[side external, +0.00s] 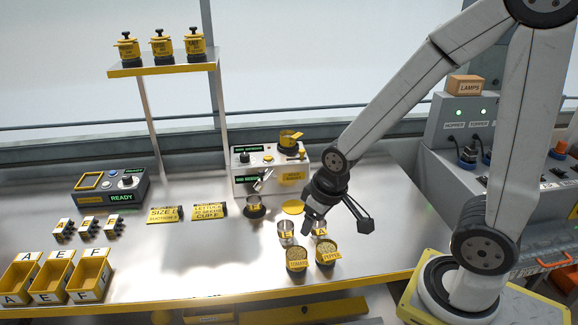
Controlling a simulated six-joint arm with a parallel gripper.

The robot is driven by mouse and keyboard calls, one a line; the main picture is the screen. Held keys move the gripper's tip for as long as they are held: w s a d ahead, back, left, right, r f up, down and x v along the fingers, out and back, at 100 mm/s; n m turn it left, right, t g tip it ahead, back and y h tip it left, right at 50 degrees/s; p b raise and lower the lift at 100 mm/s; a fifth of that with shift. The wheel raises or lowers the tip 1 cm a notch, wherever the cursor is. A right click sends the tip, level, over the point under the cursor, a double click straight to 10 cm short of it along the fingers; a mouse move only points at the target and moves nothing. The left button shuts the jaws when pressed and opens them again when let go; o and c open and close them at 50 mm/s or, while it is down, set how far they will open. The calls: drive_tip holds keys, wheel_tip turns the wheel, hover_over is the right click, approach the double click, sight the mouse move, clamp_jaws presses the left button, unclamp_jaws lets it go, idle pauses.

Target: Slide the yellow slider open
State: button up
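The seeder machine (243,183) is a pale box at the back middle of the bench, with dark green-lit displays and a yellow-labelled front. A yellow cup-like part (290,136) stands on its top right. A small yellow piece (302,155) shows below that; I cannot tell for sure which part is the slider or its position. My gripper (338,222) is to the right and front of the machine, above the bench. Its fingers are spread and nothing shows between them. It is apart from the machine.
Glass cups (286,236) and the tomato (297,262) and pepper (327,256) jars stand below my gripper. A yellow disc (293,207) lies near it. A dark control box (110,186), yellow trays (52,280) and a shelf (165,69) are left. The bench's middle front is clear.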

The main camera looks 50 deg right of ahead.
drive_tip(key=w+d+f+m+t+h, duration=0.15)
drive_tip(key=w+d+t, duration=0.3)
drive_tip(key=w, duration=0.55)
drive_tip(key=m+t+h, duration=0.3)
drive_tip(key=t+h, duration=0.1)
drive_tip(key=t, duration=0.2)
approach(303, 152)
drive_tip(key=w+a+f, duration=0.2)
drive_tip(key=w+a, duration=0.4)
drive_tip(key=d+h, duration=0.1)
drive_tip(key=d, duration=0.1)
drive_tip(key=d+t+h, duration=0.1)
drive_tip(key=d, duration=0.1)
drive_tip(key=s+d+f+m+h, duration=0.1)
drive_tip(key=d, duration=0.1)
drive_tip(key=shift+d+t, duration=0.15)
drive_tip(key=shift+t, duration=0.2)
drive_tip(key=shift+s+d+f+h, duration=0.1)
drive_tip(key=shift+s+d+h, duration=0.15)
drive_tip(key=shift+d, duration=0.25)
drive_tip(key=shift+w, duration=0.1)
drive_tip(key=shift+x, duration=3.8)
